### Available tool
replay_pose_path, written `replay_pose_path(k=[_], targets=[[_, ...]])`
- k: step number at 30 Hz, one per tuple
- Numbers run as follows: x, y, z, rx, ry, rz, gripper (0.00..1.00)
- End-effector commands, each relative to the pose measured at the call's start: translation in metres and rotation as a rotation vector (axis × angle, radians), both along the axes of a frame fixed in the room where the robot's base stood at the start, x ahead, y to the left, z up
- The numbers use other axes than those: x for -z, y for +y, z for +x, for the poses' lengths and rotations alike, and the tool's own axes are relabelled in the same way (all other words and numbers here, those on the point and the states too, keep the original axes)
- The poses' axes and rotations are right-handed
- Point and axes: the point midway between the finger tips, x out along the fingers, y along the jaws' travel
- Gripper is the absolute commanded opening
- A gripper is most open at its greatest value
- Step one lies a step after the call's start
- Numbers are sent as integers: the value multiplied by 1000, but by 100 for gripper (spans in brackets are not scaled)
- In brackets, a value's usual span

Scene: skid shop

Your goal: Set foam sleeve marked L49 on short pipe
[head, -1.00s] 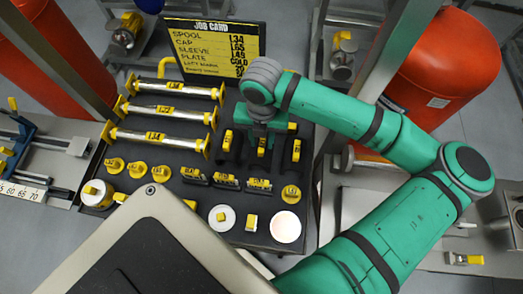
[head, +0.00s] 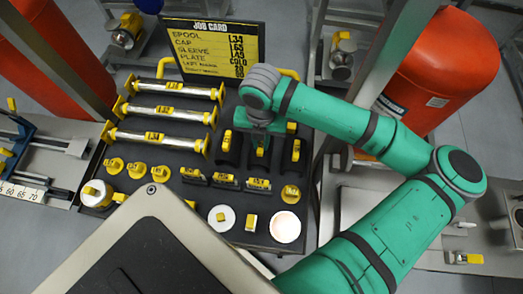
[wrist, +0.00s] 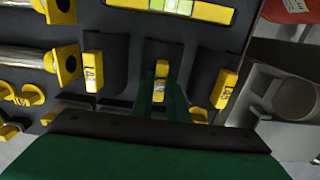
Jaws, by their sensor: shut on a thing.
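Three dark foam sleeves with yellow grip tags stand in a row on the black tray: a left sleeve (head: 228,150), a middle sleeve (wrist: 160,50) and a right sleeve (head: 294,156). My gripper (wrist: 160,100) is over the middle one, its green fingers on either side of the yellow tag (wrist: 161,80), shut on it. The sleeve still appears to be in its place in the row. The tag letters are too small to read surely. In the head view my gripper (head: 259,138) partly hides this sleeve. I cannot pick out the short pipe for certain.
Yellow-ended spools (head: 165,112) lie left of the sleeves. Caps (head: 137,170), plates (head: 226,181) and white discs (head: 285,227) fill the tray's front. The job card (head: 215,50) stands behind. A metal post and orange tank (head: 440,85) rise at right.

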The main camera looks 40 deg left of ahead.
Motion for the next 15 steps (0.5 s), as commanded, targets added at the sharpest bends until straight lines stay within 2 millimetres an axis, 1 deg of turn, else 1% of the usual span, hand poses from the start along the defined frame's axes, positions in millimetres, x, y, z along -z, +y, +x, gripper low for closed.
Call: replay_pose_path(k=[15], targets=[[-26, 0, 0, 0, -2, 1, 0]])
